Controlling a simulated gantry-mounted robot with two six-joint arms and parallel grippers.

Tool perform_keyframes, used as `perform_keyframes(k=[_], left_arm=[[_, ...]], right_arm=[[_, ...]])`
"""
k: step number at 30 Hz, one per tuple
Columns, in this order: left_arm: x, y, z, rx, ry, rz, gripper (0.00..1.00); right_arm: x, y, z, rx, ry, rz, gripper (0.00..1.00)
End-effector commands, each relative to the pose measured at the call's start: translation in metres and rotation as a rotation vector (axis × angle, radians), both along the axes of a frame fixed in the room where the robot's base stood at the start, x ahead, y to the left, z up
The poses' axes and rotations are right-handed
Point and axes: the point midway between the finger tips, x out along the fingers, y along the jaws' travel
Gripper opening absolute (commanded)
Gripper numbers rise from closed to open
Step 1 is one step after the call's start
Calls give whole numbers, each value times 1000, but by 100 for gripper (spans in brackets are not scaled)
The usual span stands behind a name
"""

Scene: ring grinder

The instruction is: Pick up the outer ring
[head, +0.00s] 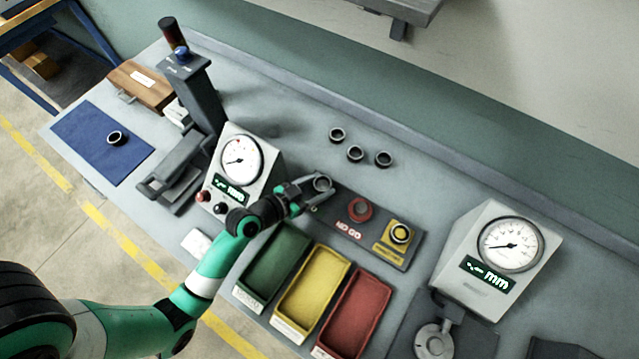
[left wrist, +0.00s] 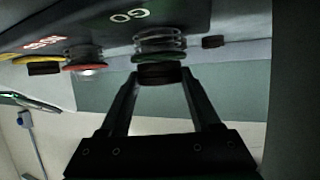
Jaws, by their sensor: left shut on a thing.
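My left gripper (head: 318,188) is shut on a dark ring (left wrist: 160,74) at the GO gauge. In the left wrist view, the fingertips (left wrist: 160,80) grip the ring's sides, right against the green GO gauge (left wrist: 160,47). I cannot tell whether the ring is around the gauge's plug or just above it. Three more dark rings lie loose on the bench behind: a left one (head: 337,134), a middle one (head: 355,153) and a right one (head: 383,158). Another ring (head: 116,138) lies on the blue mat (head: 85,150). My right gripper is not in view.
The red NO GO gauge (head: 359,209) and a yellow holder (head: 396,238) stand beside the GO gauge. Green (head: 246,293), yellow (head: 288,322) and red (head: 334,343) bins lie in front. A dial gauge (head: 228,165) stands left, another (head: 490,250) right.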

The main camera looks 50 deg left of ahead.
Motion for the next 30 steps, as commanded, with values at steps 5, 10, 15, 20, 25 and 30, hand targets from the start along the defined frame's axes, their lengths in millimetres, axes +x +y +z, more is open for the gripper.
perform_keyframes(k=[5, 10, 15, 20, 25, 30], left_arm=[[1, 0, 29, 1, -5, 1, 0], [-24, -21, 71, 2, -2, -4, 0], [-62, -52, 103, 1, 2, -9, 0], [-93, -77, 119, 2, 0, -11, 0], [-106, -87, 125, 1, 0, -5, 0], [-109, -89, 127, 0, -2, 0, 0]], right_arm=[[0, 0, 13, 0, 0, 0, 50], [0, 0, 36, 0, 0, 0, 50], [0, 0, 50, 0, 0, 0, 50], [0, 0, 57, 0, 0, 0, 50], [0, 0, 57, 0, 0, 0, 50], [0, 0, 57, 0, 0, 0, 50]])
